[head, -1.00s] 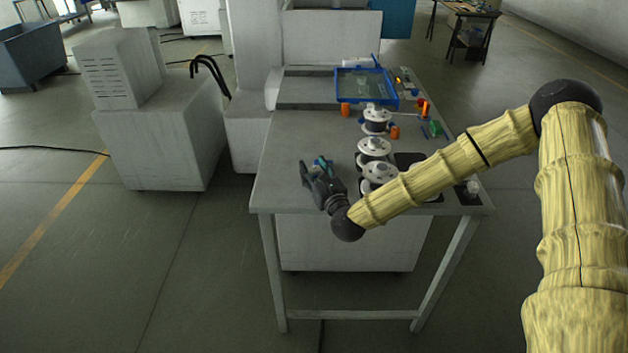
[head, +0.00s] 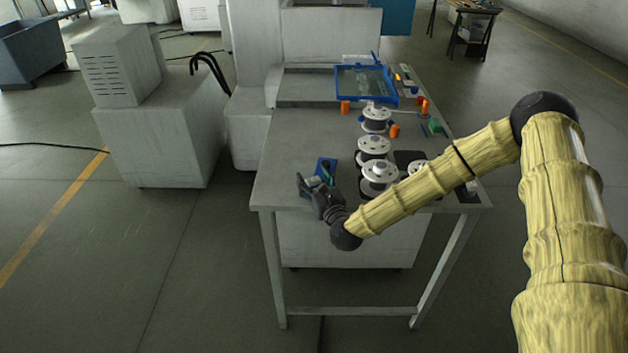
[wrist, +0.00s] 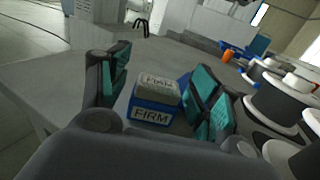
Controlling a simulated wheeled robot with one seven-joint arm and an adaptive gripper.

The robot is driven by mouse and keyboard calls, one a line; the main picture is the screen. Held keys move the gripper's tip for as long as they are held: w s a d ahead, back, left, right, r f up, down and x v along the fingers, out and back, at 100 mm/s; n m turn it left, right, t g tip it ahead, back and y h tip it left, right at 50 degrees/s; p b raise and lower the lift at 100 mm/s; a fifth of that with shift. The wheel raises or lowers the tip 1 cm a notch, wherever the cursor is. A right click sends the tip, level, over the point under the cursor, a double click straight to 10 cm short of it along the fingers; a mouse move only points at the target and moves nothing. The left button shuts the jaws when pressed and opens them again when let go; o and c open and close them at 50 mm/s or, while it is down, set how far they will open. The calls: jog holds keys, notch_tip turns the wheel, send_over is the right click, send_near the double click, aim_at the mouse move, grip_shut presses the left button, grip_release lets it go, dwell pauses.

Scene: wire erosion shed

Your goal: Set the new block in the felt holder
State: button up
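In the wrist view a small block (wrist: 154,105) with a pale top and blue lower part is between my fingers. In the head view my gripper (head: 318,186) is low over the table's front left part. A blue piece (head: 326,166) shows just behind it; I cannot tell whether it is the holder. A blue patch (wrist: 185,82) also shows behind the right finger. The felt holder is not clearly identifiable.
White and dark spools (head: 380,174) stand close to the right of my gripper. A blue-framed tray (head: 365,82), orange pieces (head: 345,107) and a green block (head: 436,126) lie farther back. The table's (head: 290,150) left side is largely clear.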

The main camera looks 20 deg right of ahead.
jog(key=shift+s+f+b, duration=0.1)
jog(key=shift+s+b, duration=0.2)
jog(key=shift+s, duration=0.2)
jog(key=s+d+b, duration=0.1)
jog(key=s+b, duration=0.2)
jog(key=s, duration=0.8)
jog(key=shift+d, duration=0.2)
